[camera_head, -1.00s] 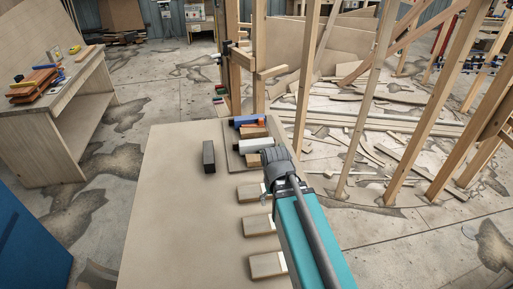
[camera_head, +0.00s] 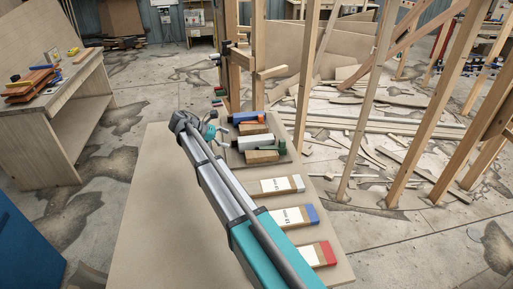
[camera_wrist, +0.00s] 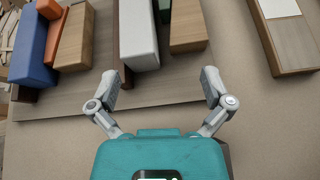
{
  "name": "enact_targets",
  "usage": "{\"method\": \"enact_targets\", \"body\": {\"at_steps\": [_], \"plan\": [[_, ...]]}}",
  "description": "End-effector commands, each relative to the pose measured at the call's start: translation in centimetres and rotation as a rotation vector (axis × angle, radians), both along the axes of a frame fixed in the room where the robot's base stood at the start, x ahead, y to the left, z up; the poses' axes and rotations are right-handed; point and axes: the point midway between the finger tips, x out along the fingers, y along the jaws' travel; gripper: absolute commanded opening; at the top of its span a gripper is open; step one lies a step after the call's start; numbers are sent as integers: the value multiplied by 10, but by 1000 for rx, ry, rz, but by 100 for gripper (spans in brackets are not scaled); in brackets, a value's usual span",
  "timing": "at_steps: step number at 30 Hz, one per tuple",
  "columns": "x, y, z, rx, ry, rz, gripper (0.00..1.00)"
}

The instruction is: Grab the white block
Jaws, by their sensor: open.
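My gripper (camera_head: 218,132) is just left of the tray in the head view. In the wrist view my gripper (camera_wrist: 162,88) is open and empty, its two grey fingers spread apart. A wooden block (camera_wrist: 187,28) lies close to the right of the white block.
A blue block (camera_head: 248,118) and a wooden block (camera_head: 253,129) share the tray. The table's (camera_head: 160,220) left part is clear. Wooden posts stand beyond.

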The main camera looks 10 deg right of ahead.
Motion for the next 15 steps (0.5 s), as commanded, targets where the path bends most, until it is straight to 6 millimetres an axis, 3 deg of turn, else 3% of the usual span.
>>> {"method": "enact_targets", "body": {"at_steps": [1, 6, 15], "plan": [[14, 14, 1, -32, 29, 25, 100], [27, 34, 10, -103, 94, 66, 100], [27, 37, 13, -116, 108, 74, 100]]}}
